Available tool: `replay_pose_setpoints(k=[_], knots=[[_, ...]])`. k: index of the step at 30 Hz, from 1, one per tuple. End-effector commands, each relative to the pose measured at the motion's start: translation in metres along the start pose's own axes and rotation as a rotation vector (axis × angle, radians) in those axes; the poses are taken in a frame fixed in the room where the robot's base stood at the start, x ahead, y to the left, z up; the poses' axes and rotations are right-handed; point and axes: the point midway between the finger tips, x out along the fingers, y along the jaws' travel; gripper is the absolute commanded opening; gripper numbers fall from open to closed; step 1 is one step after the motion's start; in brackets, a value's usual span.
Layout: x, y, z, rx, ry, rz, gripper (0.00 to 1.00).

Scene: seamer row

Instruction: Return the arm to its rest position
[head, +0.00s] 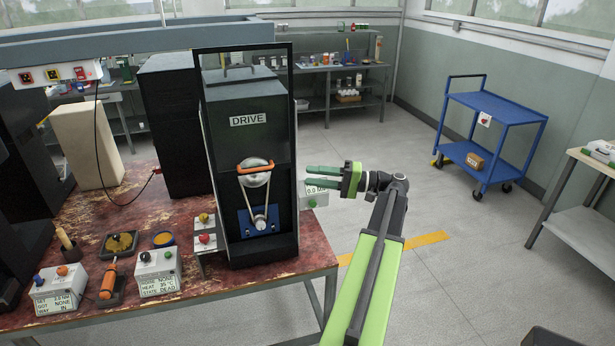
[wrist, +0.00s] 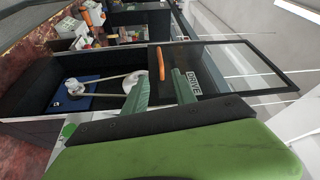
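My gripper (head: 308,178) is held out in the air at the right side of the black DRIVE cabinet (head: 275,220), at the end of my extended green arm. Its two green fingers are apart with nothing seen between them. In the wrist view the gripper (wrist: 160,80) also shows spread fingers, pointing toward the cabinet front, with the pulley and belt beyond. I cannot tell whether a fingertip touches anything, but the head view shows it apart from the orange handle (head: 255,166).
The cabinet has a black-framed clear guard (wrist: 235,65), raised above the pulley. The red worn bench (head: 130,200) holds control boxes and an orange-handled tool (head: 108,280). A blue cart (head: 495,108) stands back right.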

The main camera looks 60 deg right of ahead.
Motion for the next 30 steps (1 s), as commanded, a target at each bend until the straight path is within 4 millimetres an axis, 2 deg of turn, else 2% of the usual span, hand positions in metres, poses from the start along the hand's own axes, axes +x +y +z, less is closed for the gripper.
replay_pose_setpoints(k=[11,14,17,18,20,21,23,24,26,27,29,30], knots=[[0.001,0.000,0.000,0.000,0.000,0.001,0.33],[0.018,0.007,0.005,0.012,-0.025,0.024,0.33],[0.070,0.029,0.022,0.044,-0.103,0.101,0.33],[0.099,0.042,0.034,0.059,-0.148,0.148,0.33],[0.143,0.063,0.057,0.078,-0.221,0.232,0.33],[0.171,0.077,0.075,0.087,-0.274,0.292,0.33],[0.211,0.098,0.104,0.089,-0.352,0.385,0.33],[0.235,0.112,0.126,0.086,-0.405,0.450,0.33],[0.269,0.132,0.162,0.069,-0.486,0.554,0.33],[0.290,0.145,0.188,0.050,-0.542,0.626,0.33],[0.316,0.163,0.227,0.006,-0.623,0.737,0.33],[0.330,0.174,0.253,-0.030,-0.676,0.809,0.33]])
